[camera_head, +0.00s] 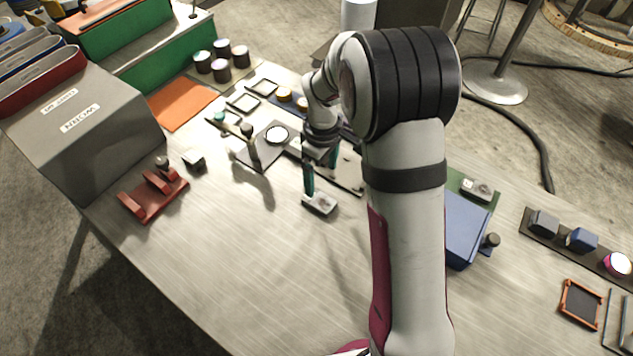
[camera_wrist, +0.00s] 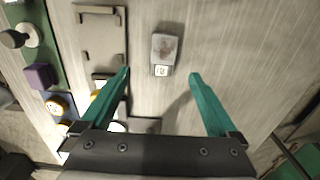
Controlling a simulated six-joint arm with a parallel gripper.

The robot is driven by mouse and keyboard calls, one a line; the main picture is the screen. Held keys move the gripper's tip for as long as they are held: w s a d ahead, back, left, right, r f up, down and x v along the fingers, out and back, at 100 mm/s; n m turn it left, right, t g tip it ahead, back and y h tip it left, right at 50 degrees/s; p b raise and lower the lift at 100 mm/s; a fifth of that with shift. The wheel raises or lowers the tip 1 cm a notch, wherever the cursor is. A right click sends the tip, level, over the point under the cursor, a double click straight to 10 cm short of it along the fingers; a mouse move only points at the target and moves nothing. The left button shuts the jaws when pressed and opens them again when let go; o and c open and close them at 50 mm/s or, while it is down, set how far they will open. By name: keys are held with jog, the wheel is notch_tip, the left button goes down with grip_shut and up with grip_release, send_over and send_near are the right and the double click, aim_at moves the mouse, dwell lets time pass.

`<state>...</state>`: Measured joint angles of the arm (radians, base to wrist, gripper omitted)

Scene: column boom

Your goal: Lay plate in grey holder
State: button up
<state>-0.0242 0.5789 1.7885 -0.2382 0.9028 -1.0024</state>
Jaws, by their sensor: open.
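A small grey metal plate (camera_wrist: 165,46) with a worn darker face and a white marked label lies flat on the bench. It also shows in the head view (camera_head: 319,205). My gripper (camera_wrist: 160,74) is open and empty, with teal fingers pointing down; in the wrist view the plate lies just beyond and between its fingertips. In the head view my gripper (camera_head: 321,172) is just above and behind the plate. A grey-beige base with raised corner brackets (camera_wrist: 101,36), seemingly the grey holder, lies left of the plate; my arm partly hides it in the head view (camera_head: 347,174).
A red rack (camera_head: 153,196) and a small labelled block (camera_head: 194,160) stand at the left. A blue box (camera_head: 465,230) sits right of my arm. A dark base with a white disc (camera_head: 277,135) lies behind. The front bench is clear.

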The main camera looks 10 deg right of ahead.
aim_at(319, 199)
jog(key=f, duration=0.8)
jog(key=shift+s+a+f, duration=0.15)
jog(key=shift+a+f, duration=0.1)
jog(key=shift+f, duration=0.15)
grip_shut()
jog(key=shift+r, duration=0.1)
